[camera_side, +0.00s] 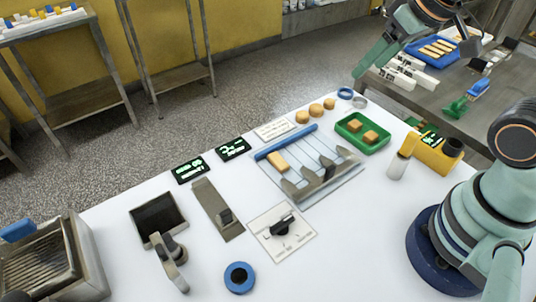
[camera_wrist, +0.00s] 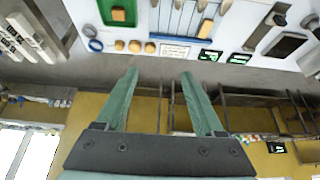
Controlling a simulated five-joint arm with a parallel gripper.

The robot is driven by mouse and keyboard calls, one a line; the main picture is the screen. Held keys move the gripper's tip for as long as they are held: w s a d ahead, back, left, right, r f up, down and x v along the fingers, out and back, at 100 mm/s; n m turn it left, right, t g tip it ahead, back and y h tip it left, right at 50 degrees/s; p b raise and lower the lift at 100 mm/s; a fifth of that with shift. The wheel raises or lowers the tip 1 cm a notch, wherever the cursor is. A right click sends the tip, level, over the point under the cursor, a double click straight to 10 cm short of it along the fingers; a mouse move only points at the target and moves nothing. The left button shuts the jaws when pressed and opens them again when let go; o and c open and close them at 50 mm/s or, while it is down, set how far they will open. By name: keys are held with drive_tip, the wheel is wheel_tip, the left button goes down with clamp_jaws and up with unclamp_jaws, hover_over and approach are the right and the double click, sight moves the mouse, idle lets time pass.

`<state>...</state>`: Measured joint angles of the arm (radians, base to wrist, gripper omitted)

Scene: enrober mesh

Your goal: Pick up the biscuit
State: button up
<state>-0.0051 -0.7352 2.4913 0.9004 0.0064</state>
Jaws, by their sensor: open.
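A tan, oblong biscuit (camera_side: 278,161) lies near the left end of the wire mesh (camera_side: 326,187), close to its blue bar (camera_side: 286,142). In the side view my arm reaches in at the top right, high above and away from the mesh. Neither finger touches the biscuit.
Three round biscuits (camera_side: 316,110) lie behind the mesh. A green tray (camera_side: 380,146) with two square pieces stands to its right. The white table's front is partly clear.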

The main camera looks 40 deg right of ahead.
drive_tip(key=w+a+f+g, duration=0.3)
drive_tip(key=w+a+f, duration=0.2)
drive_tip(key=w+a, duration=0.15)
drive_tip(key=g, duration=0.3)
hover_over(283, 164)
wheel_tip(283, 164, down, 8)
drive_tip(key=shift+m, duration=0.3)
wheel_tip(283, 164, down, 11)
drive_tip(key=shift+f, duration=0.2)
drive_tip(key=c, duration=1.1)
